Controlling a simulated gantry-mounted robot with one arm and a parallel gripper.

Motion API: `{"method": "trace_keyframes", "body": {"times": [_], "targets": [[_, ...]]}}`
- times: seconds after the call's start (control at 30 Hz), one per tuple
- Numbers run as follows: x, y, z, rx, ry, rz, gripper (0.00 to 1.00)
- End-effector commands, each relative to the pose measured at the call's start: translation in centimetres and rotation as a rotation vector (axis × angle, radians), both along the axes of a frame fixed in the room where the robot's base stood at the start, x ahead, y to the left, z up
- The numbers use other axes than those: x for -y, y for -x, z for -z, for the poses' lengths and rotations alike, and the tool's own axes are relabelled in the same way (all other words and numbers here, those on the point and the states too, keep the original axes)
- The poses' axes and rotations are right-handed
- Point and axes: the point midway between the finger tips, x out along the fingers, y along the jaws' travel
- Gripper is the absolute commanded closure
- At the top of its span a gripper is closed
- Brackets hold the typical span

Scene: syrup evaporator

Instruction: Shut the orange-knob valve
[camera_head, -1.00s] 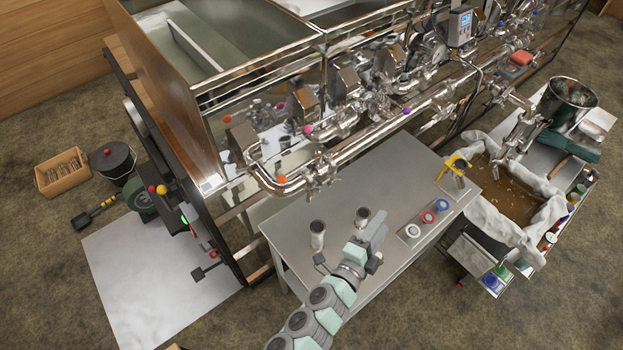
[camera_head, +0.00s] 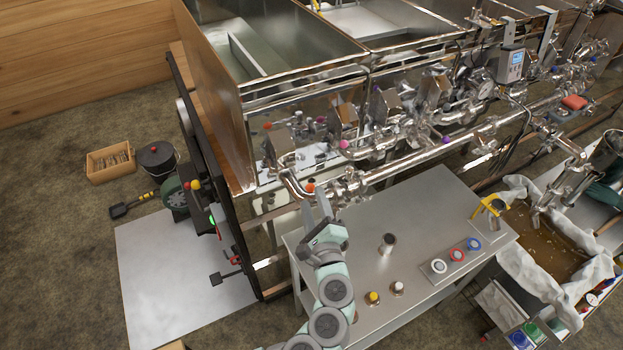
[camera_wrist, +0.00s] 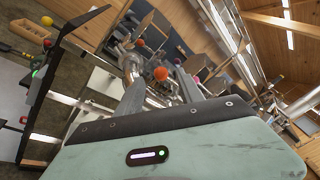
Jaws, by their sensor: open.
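The orange knob (camera_head: 311,187) sits on a small valve near the left end of the shiny lower pipe (camera_head: 390,166), under the evaporator pan. My gripper (camera_head: 315,207) is open, its two fingers pointing up toward this knob from just in front of it. In the wrist view the orange knob (camera_wrist: 161,73) shows between the fingers of my gripper (camera_wrist: 158,82). The knob looks beyond the fingertips; I cannot tell whether anything touches. The fingers and pipe partly hide the valve body.
A pink knob (camera_head: 344,144) and a purple knob (camera_head: 446,140) sit on pipework to the right. The steel table (camera_head: 425,215) below holds small cups and coloured rings. A dark frame post (camera_head: 215,180) stands to the left. Metal pipes crowd the space behind the knob.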

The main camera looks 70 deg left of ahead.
Motion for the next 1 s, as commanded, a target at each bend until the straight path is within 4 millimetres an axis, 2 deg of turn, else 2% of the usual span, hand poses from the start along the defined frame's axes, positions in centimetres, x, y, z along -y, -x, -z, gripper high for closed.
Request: {"method": "trace_keyframes", "body": {"times": [0.2,0.43,0.87,1.0], "targets": [[-4.1,-0.9,-0.3,0.002,0.000,-0.004,0.56],[-6.9,-1.5,-0.2,0.003,0.001,-0.004,0.56],[-7.7,-1.9,0.0,0.003,0.000,0.004,0.56],[-7.7,-1.9,-0.1,0.003,0.000,0.004,0.65]]}}
